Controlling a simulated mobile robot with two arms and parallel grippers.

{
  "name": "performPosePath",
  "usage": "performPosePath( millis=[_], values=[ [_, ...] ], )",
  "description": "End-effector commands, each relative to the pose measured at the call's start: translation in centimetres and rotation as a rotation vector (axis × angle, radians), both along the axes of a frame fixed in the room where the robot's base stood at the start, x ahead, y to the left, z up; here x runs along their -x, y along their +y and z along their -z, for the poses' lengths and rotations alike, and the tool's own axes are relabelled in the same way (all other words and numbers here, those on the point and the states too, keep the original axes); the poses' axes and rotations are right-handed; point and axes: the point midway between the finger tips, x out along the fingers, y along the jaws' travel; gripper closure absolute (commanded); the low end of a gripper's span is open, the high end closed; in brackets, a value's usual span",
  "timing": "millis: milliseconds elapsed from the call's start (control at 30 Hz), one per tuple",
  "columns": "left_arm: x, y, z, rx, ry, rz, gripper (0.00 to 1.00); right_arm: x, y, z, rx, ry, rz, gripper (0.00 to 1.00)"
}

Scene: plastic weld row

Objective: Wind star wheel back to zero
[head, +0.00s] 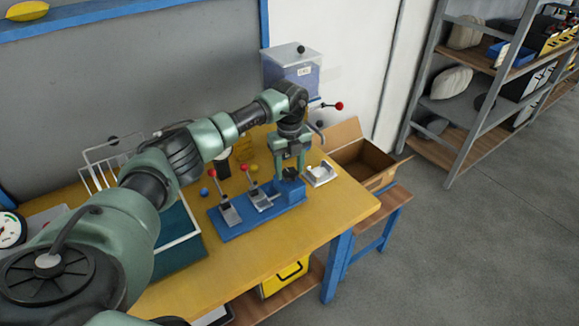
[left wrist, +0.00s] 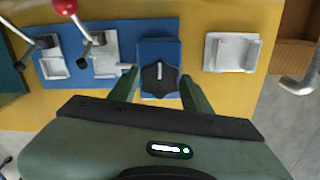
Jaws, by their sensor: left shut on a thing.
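The star wheel (left wrist: 159,77) is a black lobed knob on a blue block, at the right end of the blue fixture plate (head: 228,225). A white line on the knob points toward the top of the left wrist view. My left gripper (head: 289,172) is above the block, its green fingers on either side of the knob. It is shut on the star wheel; in the left wrist view the fingers (left wrist: 158,90) flank it. In the head view the wheel is mostly hidden by the gripper. I cannot make out any scale marks. My right gripper is not in view.
Two grey toggle clamps stand left of the wheel, with red-tipped levers (head: 212,174). A whitish metal bracket (head: 320,174) lies to the right. A wire rack and a green tray are at left. A cardboard box (head: 362,160) stands beyond the table's right edge.

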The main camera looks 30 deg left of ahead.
Motion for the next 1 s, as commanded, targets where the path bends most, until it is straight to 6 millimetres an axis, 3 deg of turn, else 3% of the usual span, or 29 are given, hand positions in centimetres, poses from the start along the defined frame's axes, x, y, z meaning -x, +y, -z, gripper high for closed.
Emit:
performPosePath(
  millis=[500,533,600,1000],
  values=[
    [-0.2,0.11,-0.27,-0.002,-0.007,-0.022,0.92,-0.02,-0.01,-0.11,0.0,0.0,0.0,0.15],
    [-0.2,0.11,-0.27,-0.002,-0.007,-0.021,0.49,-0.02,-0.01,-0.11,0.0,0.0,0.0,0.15],
    [-0.2,0.1,-0.27,-0.002,-0.007,-0.021,0.3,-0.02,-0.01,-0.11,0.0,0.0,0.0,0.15],
    [-0.13,0.03,-0.67,-0.001,-0.004,-0.02,0.3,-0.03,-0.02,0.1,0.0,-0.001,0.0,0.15]
  ],
)
